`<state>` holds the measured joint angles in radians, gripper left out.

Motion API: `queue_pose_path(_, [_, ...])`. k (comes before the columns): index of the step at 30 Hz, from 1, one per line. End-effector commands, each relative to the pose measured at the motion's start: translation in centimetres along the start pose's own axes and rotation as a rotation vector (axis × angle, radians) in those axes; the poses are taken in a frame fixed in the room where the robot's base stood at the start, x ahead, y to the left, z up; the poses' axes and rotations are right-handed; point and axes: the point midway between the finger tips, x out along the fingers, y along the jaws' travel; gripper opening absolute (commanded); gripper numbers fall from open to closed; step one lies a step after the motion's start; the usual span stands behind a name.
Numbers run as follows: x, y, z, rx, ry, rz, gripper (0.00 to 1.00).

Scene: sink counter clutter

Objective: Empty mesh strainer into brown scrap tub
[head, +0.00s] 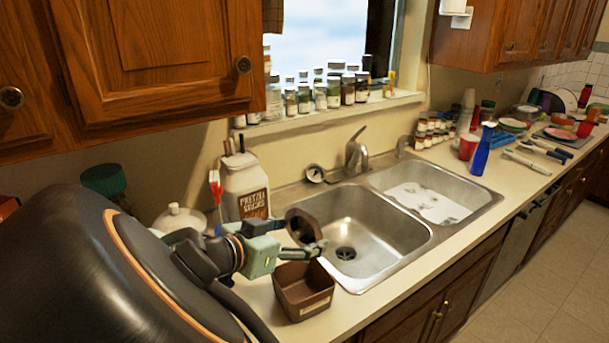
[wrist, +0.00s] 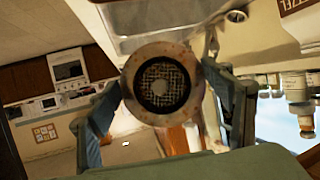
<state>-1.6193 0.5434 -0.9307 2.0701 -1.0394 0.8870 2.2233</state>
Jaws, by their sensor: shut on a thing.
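My gripper (head: 312,240) is shut on the mesh strainer (head: 302,229). In the head view the strainer is a dark brownish disc, tipped up steeply on its edge. In the wrist view it sits between my two fingers, with a pale stained rim and a round dark mesh (wrist: 162,86) facing the camera. I cannot tell whether scraps are in it. The brown scrap tub (head: 304,304) stands upright on the counter, below the strainer and near the front edge. The strainer is held above the tub's far side, apart from it. The visible part of the tub's inside looks empty.
The left sink basin (head: 385,255) is just right of the tub, with a faucet (head: 356,150) behind. A white pretzel jar (head: 247,188) and a lidded white pot (head: 180,221) stand behind my gripper. The right basin (head: 465,190) holds whitish material. Bottles (head: 333,92) line the sill.

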Motion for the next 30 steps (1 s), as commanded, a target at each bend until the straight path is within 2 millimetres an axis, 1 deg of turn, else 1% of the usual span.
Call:
queue_pose_path(4, [0.2, 0.01, 0.35, 0.002, 0.031, 0.001, 0.54])
queue_pose_path(30, [0.36, 0.02, 0.58, 0.003, 0.237, 0.001, 0.54])
